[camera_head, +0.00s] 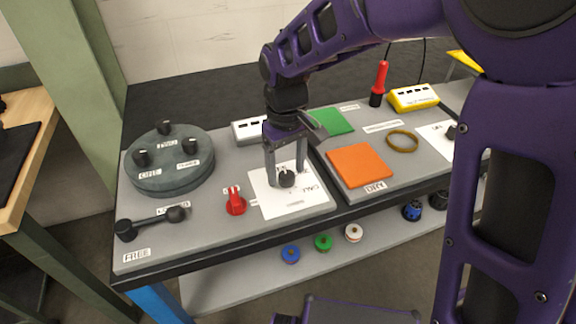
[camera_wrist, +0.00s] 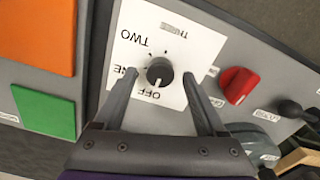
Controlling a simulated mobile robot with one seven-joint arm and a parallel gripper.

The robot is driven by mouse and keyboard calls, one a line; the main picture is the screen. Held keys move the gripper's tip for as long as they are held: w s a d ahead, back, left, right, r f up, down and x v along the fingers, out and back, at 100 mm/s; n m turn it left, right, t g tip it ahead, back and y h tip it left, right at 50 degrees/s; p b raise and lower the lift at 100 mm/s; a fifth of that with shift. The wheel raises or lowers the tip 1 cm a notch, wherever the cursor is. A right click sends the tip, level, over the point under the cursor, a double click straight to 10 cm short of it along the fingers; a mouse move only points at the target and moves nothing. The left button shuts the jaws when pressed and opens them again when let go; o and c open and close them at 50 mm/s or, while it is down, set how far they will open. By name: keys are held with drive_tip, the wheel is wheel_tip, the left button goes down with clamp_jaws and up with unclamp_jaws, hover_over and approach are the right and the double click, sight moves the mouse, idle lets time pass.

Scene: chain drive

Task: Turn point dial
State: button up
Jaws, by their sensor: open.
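A black round dial knob (camera_head: 287,178) sits on a white square plate (camera_head: 312,202) in the middle of the grey table. In the wrist view the dial (camera_wrist: 160,72) has a light pointer line toward the OFF label, and the plate (camera_wrist: 138,22) also shows TWO and a partly hidden label. My gripper (camera_head: 287,184) points down over the plate, with its fingers on either side of the dial. In the wrist view my gripper (camera_wrist: 162,80) is open, with a gap between each finger and the knob. I cannot tell the exact fingertip height.
A red switch (camera_head: 235,202) stands just left of the plate, and it also shows in the wrist view (camera_wrist: 238,85). A black crank lever (camera_head: 152,220) and a round grey turntable (camera_head: 172,178) are farther left. An orange square (camera_head: 359,165) and a green square (camera_head: 334,121) lie to the right.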

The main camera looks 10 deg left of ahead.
drive_tip(key=shift+f, duration=0.25)
clamp_jaws()
drive_tip(key=shift+m, duration=0.3)
drive_tip(key=m+p, duration=0.1)
drive_tip(key=m, duration=0.4)
drive_tip(key=shift+m, duration=0.3)
drive_tip(key=m, duration=0.5)
drive_tip(key=shift+p, duration=0.4)
drive_tip(key=shift+m, duration=0.4)
